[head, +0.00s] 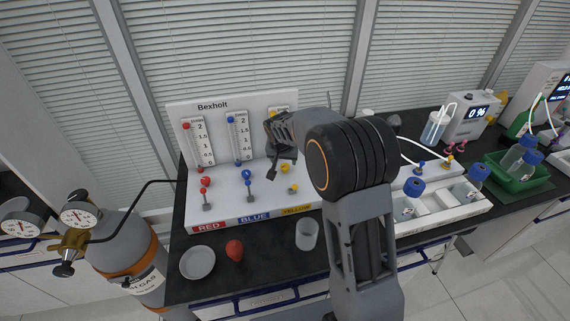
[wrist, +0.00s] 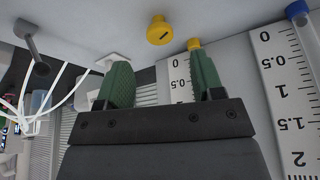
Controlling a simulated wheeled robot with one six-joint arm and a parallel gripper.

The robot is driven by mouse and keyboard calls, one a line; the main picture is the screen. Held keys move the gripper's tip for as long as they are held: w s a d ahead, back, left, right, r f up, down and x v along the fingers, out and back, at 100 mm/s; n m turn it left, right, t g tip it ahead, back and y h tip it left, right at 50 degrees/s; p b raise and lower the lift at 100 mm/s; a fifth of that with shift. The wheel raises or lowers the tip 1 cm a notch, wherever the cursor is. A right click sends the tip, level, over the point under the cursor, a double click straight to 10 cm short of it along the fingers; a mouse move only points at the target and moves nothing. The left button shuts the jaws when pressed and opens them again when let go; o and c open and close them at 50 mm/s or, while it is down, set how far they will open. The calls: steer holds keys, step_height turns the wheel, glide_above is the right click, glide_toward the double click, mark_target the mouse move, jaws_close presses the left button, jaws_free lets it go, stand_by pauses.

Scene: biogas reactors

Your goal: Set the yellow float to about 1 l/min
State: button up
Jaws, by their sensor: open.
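The yellow flow meter stands at the right of the Bexholt panel; in the head view my gripper hides most of its scale. Its scale (wrist: 178,78) shows partly between my fingers in the wrist view, which looks upside down. A yellow cap (wrist: 194,43) sits at the tube's end by the 0 mark. A yellow knob (wrist: 158,30) with a dark slot is beside it; a yellow knob also shows low in the head view (head: 293,188). I cannot make out the yellow float or its level. My gripper (wrist: 162,78) is open and empty, close before the yellow meter.
The blue meter's scale (head: 237,137) and the red meter's scale (head: 201,143) stand to the left. A gas cylinder (head: 125,250) stands left; bottles in trays stand right.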

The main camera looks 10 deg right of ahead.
mark_target(285, 166)
steer(key=shift+p+x, duration=0.3)
steer(key=shift+x, duration=2.6)
steer(key=c, duration=0.9)
steer(key=b, duration=0.2)
steer(key=shift+w+f+m+b, duration=0.1)
steer(key=shift+f+m+b, duration=0.2)
steer(key=shift+b, duration=0.1)
steer(key=shift+r+m+h+b, duration=0.15)
steer(key=shift+m+h+b, duration=0.15)
steer(key=shift+m+b, duration=0.35)
steer(key=shift+r, duration=0.25)
